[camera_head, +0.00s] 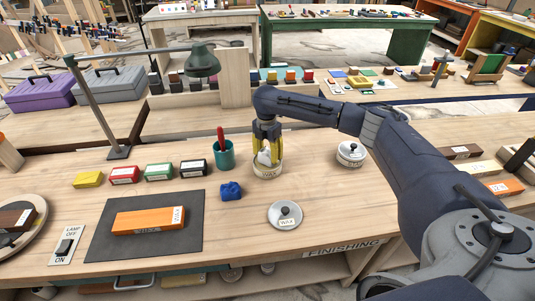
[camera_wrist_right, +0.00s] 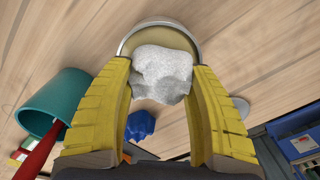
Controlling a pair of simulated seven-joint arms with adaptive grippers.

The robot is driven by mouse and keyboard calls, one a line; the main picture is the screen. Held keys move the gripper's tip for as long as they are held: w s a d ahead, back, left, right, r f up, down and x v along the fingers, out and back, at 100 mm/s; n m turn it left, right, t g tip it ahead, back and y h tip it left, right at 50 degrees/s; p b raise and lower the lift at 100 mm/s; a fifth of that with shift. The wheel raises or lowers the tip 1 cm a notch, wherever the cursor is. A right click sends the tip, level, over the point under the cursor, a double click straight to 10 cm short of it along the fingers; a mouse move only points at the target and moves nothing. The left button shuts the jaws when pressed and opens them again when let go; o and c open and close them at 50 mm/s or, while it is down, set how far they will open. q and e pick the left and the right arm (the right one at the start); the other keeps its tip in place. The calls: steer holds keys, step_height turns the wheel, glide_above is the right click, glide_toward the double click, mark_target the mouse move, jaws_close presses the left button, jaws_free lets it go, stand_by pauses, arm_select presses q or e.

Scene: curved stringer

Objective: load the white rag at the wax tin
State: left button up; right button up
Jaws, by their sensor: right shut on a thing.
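My right gripper (camera_head: 267,143) has its yellow fingers shut on the white rag (camera_head: 264,157). In the right wrist view, the rag (camera_wrist_right: 163,75) is a crumpled grey-white lump between the fingertips. It overlaps the mouth of the wax tin (camera_head: 268,173), whose metal rim and pale yellow inside show behind it in the right wrist view (camera_wrist_right: 187,39). I cannot tell whether the rag touches the wax. The tin stands open and upright on the bench. A round lid (camera_head: 278,217) labelled WAX lies on the bench in front of it. My left gripper is not in view.
A teal cup (camera_head: 223,156) with a red-handled tool and a crumpled blue cloth (camera_head: 231,191) are left of the tin. An orange block (camera_head: 148,219) lies on a dark mat (camera_head: 105,239). Bench space around the lid is clear.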

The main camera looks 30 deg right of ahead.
mark_target(268, 150)
steer(key=shift+f, duration=0.45)
stand_by(0.9)
steer(key=shift+r, duration=3.5)
